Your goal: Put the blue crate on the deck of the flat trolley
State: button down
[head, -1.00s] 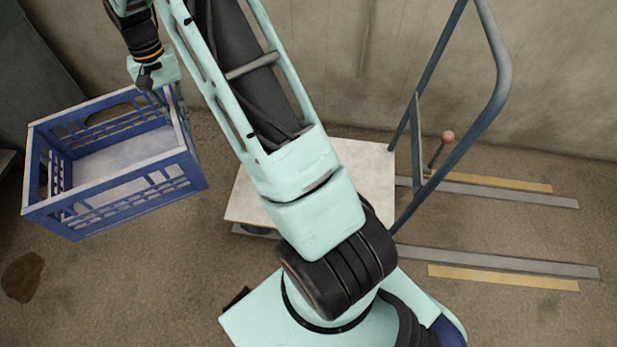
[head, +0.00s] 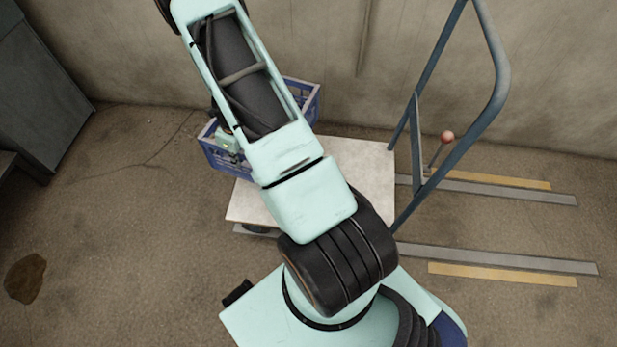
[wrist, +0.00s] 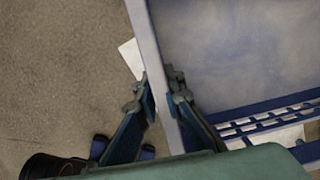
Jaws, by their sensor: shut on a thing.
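The blue crate (head: 226,164) is in the head view behind my arm, which hides its middle. It overlaps the far left part of the trolley deck in the picture. In the wrist view my gripper (wrist: 162,94) is shut on the crate's rim (wrist: 150,45), one finger on each side of the wall. The crate's floor (wrist: 235,50) looks empty where it shows. The flat trolley has a pale deck (head: 375,165) and a blue-grey push handle (head: 495,95) at its right end. I cannot tell the gap between crate and deck.
A red-knobbed lever (head: 447,137) stands by the handle. Grey rails (head: 510,257) and yellow strips (head: 500,275) lie on the floor to the right. A grey cabinet (head: 40,90) stands at the left. A dark stain (head: 24,278) marks the open floor.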

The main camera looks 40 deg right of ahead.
jog(key=s+d+f+m, duration=0.1)
jog(key=m, duration=0.1)
jog(key=s+d+f+m, duration=0.1)
jog(key=s+d+m, duration=0.1)
jog(key=s+d+f+m+h, duration=0.1)
jog(key=s+d+m, duration=0.1)
jog(key=shift+s+f, duration=0.25)
jog(key=shift+f, duration=0.05)
jog(key=shift+s+f, duration=0.1)
jog(key=shift+f, duration=0.15)
notch_tip(320, 180, down, 10)
jog(key=b, duration=0.3)
jog(key=shift+r, duration=0.15)
jog(key=shift+b, duration=0.35)
jog(key=c, duration=2)
grip_release()
jog(key=shift+s, duration=0.1)
jog(key=shift+c, duration=0.2)
